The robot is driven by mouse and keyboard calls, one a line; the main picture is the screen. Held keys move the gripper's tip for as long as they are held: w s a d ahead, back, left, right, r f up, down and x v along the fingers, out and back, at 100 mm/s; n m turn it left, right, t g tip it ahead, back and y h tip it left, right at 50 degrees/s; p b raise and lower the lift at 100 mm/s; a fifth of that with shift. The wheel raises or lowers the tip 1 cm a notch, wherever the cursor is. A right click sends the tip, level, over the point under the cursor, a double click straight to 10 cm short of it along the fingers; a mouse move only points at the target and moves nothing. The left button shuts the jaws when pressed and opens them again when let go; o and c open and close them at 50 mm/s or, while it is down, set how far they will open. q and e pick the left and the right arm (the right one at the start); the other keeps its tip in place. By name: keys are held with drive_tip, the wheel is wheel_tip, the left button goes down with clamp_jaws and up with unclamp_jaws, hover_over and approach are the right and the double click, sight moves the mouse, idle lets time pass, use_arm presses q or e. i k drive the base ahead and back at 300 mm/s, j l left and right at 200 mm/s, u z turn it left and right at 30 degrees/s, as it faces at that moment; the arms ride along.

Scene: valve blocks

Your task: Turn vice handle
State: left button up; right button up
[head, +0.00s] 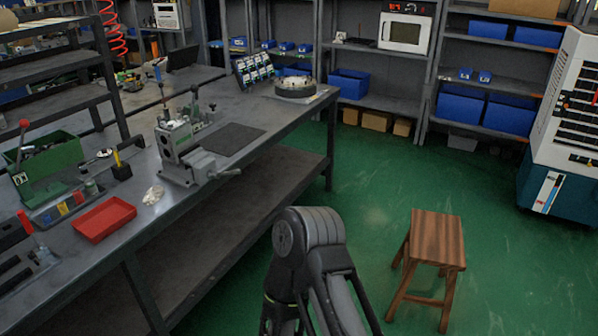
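A grey metal vice (202,162) is fixed at the front edge of the workbench (262,125), left of centre in the head view. Its handle (230,173) sticks out to the right, past the bench's front edge. Valve blocks (176,135) appear to stand at or just behind the vice; the exact contact is unclear. One of my dark arms rises from the bottom middle, below and to the right of the vice and well apart from it. Neither gripper shows in this view.
A red tray (104,218), a green bin (46,163) and a black mat (229,139) are on the bench. A round metal part (295,87) sits at its far end. A wooden stool (434,240) stands on open green floor, with shelves (500,60) behind.

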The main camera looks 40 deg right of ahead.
sight(211, 174)
drive_tip(key=z, duration=0.8)
drive_tip(key=i+l+u, duration=0.1)
drive_tip(key=i+l, duration=0.45)
drive_tip(key=i+l+u, duration=0.15)
drive_tip(key=l, duration=0.3)
drive_tip(key=i+l+u, duration=0.1)
drive_tip(key=i+l, duration=0.45)
drive_tip(key=l, duration=0.25)
drive_tip(key=i+l+u, duration=0.15)
drive_tip(key=l, duration=0.25)
drive_tip(key=i, duration=0.1)
